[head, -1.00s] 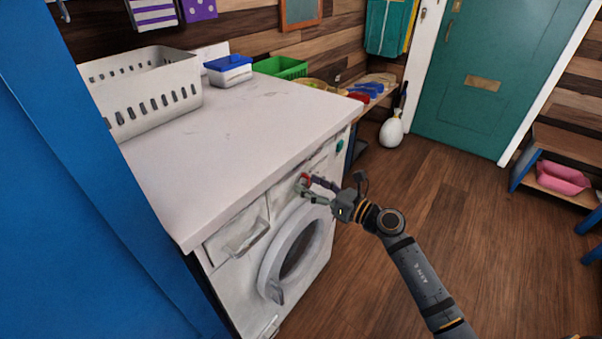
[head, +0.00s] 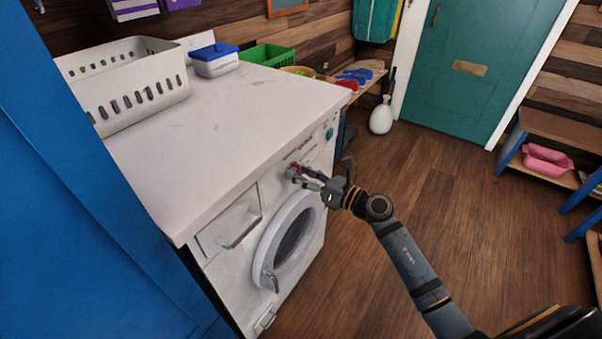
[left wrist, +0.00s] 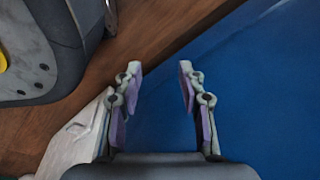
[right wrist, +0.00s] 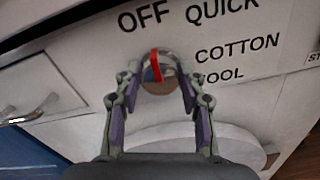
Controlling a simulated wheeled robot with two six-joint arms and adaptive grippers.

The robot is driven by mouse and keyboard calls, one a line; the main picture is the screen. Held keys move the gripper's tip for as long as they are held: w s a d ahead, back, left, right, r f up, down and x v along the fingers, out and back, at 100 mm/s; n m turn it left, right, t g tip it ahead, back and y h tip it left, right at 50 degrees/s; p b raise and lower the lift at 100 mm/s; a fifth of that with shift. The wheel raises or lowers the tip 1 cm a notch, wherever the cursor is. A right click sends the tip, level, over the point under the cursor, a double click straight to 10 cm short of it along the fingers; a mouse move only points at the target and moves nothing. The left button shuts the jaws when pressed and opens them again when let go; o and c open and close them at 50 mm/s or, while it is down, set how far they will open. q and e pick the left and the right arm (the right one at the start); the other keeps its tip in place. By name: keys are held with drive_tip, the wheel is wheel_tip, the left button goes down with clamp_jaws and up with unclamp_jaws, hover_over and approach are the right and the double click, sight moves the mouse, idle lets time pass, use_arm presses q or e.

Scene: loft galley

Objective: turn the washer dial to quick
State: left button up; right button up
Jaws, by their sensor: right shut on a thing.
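The washer (head: 250,250) stands under the white worktop, its front facing right. Its round dial (right wrist: 150,87) has a red pointer stripe and shows in the right wrist view between my fingertips. The stripe points nearly straight up, nearer to the OFF label (right wrist: 144,17) than to the QUICK label (right wrist: 222,9). COTTON and a partly hidden WOOL label are at the dial's right. My right gripper (right wrist: 157,75) is shut on the dial, a finger on each side; it also shows in the head view (head: 299,176). My left gripper (left wrist: 158,80) is open and empty.
The detergent drawer (head: 230,222) is left of the dial and the round door (head: 288,240) below it. A white basket (head: 125,85), a blue-lidded box (head: 215,60) and a green basket (head: 266,56) stand on the worktop. A blue panel is at the left.

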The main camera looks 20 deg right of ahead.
drive_tip(key=m+p, duration=0.4)
drive_tip(key=shift+r+p, duration=0.3)
drive_tip(key=shift+m+p, duration=0.35)
drive_tip(key=shift+m, duration=0.15)
use_arm(q)
drive_tip(key=s+r+p, duration=0.3)
drive_tip(key=s+r, duration=0.1)
drive_tip(key=s, duration=0.4)
drive_tip(key=shift+s, duration=0.4)
use_arm(e)
drive_tip(key=shift+f+m, duration=0.25)
drive_tip(key=shift+m, duration=1.45)
use_arm(q)
drive_tip(key=shift+a+r, duration=0.1)
use_arm(e)
drive_tip(key=o, duration=1.2)
drive_tip(key=shift+d, duration=0.1)
use_arm(q)
drive_tip(key=shift+a, duration=0.1)
use_arm(e)
drive_tip(key=shift+f, duration=0.1)
drive_tip(key=v, duration=1.2)
